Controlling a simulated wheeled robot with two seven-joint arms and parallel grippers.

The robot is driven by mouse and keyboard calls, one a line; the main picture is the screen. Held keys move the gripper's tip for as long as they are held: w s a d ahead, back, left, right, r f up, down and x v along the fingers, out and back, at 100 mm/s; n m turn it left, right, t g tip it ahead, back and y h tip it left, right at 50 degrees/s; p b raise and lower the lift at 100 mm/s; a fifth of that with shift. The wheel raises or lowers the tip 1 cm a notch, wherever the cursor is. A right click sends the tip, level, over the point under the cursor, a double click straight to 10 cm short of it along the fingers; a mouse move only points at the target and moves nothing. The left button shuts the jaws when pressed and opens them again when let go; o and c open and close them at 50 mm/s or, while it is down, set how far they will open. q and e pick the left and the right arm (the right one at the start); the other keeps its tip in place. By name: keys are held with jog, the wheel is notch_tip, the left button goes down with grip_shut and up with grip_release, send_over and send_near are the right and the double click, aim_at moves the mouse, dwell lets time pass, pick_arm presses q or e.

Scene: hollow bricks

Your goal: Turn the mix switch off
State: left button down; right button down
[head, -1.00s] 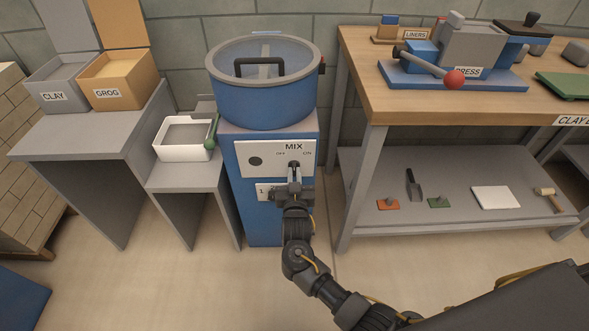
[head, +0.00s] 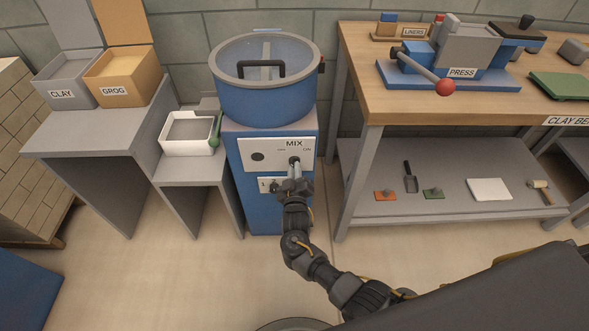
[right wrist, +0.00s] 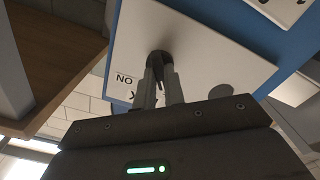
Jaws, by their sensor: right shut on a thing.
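The blue mixer cabinet (head: 262,208) has a white panel (head: 260,147) marked MIX, with OFF at the left and ON at the right. The dark mix switch (right wrist: 158,62) shows between my fingertips in the right wrist view, against the panel that appears upside down there. My right gripper (head: 295,167) reaches up to the panel below the MIX label and is shut on the switch. The fingers hide part of the switch, and I cannot tell which mark it points at. My left gripper is not in view.
A blue drum (head: 265,95) with a clear lid tops the cabinet. A white tray (head: 188,148) with a green-handled tool stands close at its left. A workbench (head: 400,105) with a press (head: 463,72) is at the right. Open floor lies in front.

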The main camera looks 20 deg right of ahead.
dwell(0.3)
jog(key=c, duration=1.5)
grip_release()
jog(key=shift+s, duration=0.1)
